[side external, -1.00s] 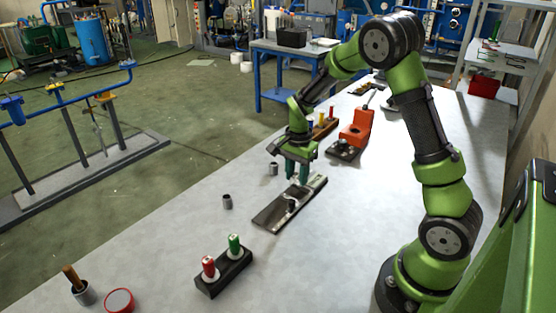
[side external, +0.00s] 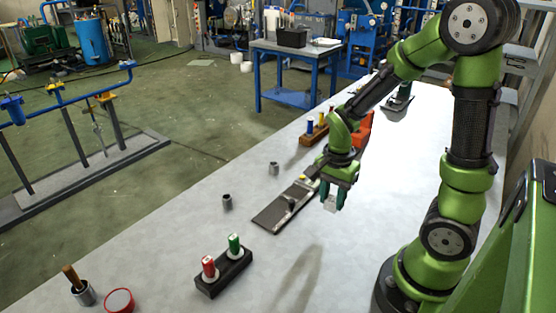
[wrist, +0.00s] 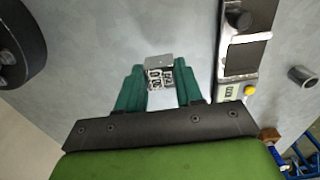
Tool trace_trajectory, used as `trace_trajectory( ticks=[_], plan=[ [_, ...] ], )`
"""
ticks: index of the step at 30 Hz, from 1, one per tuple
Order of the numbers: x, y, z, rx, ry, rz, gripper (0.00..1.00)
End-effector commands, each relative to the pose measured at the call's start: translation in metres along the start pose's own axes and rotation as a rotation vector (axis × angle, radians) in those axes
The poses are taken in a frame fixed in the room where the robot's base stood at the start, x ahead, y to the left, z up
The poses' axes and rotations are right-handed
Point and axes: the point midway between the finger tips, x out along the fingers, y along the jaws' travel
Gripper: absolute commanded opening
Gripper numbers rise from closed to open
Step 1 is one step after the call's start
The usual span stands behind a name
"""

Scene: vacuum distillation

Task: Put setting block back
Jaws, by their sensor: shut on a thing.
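My gripper (side external: 335,196) is shut on a small pale metal block, the setting block (side external: 330,203), and holds it above the table to the right of a dark flat fixture (side external: 270,217). In the wrist view the block (wrist: 160,74) sits between the two green fingertips (wrist: 160,90), with dark square markings on its face. The fixture also shows in the wrist view (wrist: 241,60), with a black knob, a bright metal bar and a yellow button. It lies apart from the block there.
A black holder (side external: 222,281) carries a red and a green item. Two small grey cups (side external: 227,202) (side external: 273,168) stand left of the fixture. A cup with a brown stick (side external: 83,294) and a red-rimmed disc (side external: 119,301) lie near the front. An orange device (side external: 365,128) is partly hidden behind my arm.

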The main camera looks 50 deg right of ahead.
Motion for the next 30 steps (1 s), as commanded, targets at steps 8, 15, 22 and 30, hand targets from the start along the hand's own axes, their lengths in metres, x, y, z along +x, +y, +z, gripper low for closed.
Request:
trace_trajectory(
  ticks=[8, 15, 22, 30],
  plan=[
    [-0.008, -0.109, -0.017, -0.004, 0.001, 0.0, 0.0],
    [-0.018, -0.195, -0.01, -0.008, 0.0, 0.0, 0.0],
    [-0.036, -0.245, 0.005, -0.006, -0.001, -0.001, 0.0],
    [-0.042, -0.254, 0.013, 0.004, -0.001, 0.005, 0.0]
  ],
)
